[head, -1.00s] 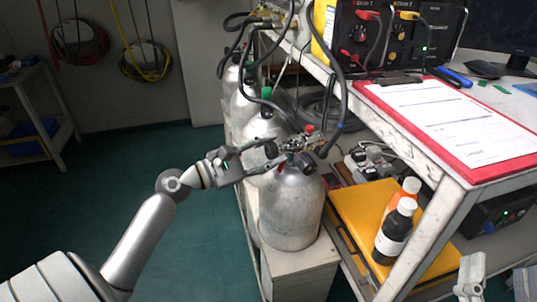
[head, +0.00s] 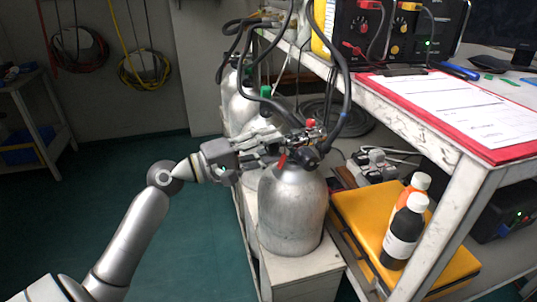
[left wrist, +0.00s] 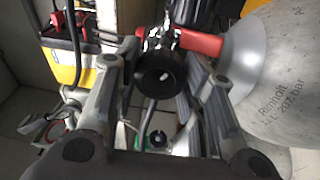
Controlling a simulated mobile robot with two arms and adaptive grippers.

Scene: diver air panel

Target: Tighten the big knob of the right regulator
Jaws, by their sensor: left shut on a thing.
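The near grey gas cylinder (head: 291,205) stands upright with a regulator (head: 314,136) and black hoses at its top. My left gripper (head: 274,142) reaches this regulator from the left. In the left wrist view a round black knob (left wrist: 160,74) with a small white mark faces the camera between the two fingers of my left gripper, which is shut on it. A red part (left wrist: 202,43) lies beyond the right finger, next to the cylinder's shoulder (left wrist: 262,75). My right gripper is not in view.
More cylinders (head: 238,105) stand behind the near one. The workbench (head: 455,185) is at the right, carrying a red clipboard (head: 500,156) and a black panel (head: 400,30). A yellow case (head: 365,215) and a black bottle (head: 403,235) are below it.

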